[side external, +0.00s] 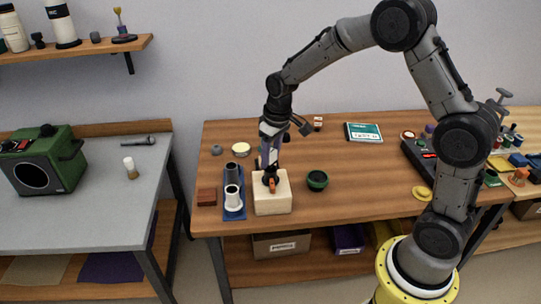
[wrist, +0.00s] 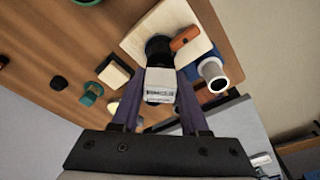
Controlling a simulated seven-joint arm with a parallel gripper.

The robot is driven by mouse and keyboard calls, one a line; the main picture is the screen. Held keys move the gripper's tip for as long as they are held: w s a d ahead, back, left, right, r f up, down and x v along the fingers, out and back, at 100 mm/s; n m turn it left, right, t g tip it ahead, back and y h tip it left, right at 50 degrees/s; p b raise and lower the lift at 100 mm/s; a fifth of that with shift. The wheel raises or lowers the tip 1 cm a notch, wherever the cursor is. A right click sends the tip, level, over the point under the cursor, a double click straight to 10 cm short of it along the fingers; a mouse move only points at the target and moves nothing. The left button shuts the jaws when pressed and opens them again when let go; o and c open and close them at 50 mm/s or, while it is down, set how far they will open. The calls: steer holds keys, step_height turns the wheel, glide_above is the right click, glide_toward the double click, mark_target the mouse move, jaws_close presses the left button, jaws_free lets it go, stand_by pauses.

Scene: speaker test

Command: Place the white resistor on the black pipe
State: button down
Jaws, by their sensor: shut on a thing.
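A white resistor (wrist: 160,84) with printed text on its side sits between the two purple fingers of my gripper (wrist: 161,77) in the wrist view. My gripper is shut on it. The black pipe (wrist: 158,49) shows just beyond the resistor, on a cream block (wrist: 140,38); an orange piece (wrist: 185,38) is beside it. In the side view, my gripper (side external: 269,160) points down above the cream block (side external: 272,204). The black pipe (side external: 270,178) is partly visible there. The resistor is hard to make out in that view. I cannot tell whether resistor and pipe touch.
Left of the block, a blue tray (side external: 235,215) holds a white hollow cylinder (side external: 233,199) and a grey one (side external: 231,174). A brown-red block (side external: 207,197) is further left. A dark green round pot (side external: 317,180) stands right of the block. The table's middle right is clear.

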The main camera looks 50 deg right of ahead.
steer(key=shift+f, duration=0.15)
steer(key=shift+c, duration=2.1)
jaws_free()
step_height(320, 180, up, 11)
steer(key=s, duration=0.2)
steer(key=s+a+r+t, duration=0.2)
steer(key=s+a+r, duration=0.1)
steer(key=s+r, duration=0.55)
steer(key=s+f+t, duration=0.1)
steer(key=s+f, duration=0.1)
steer(key=s, duration=0.6)
steer(key=s+a+f, duration=0.1)
steer(key=s+f, duration=0.1)
steer(key=s, duration=0.6)
steer(key=shift+s+a+t, duration=0.3)
steer(key=shift+t, duration=0.1)
steer(key=shift+f, duration=0.1)
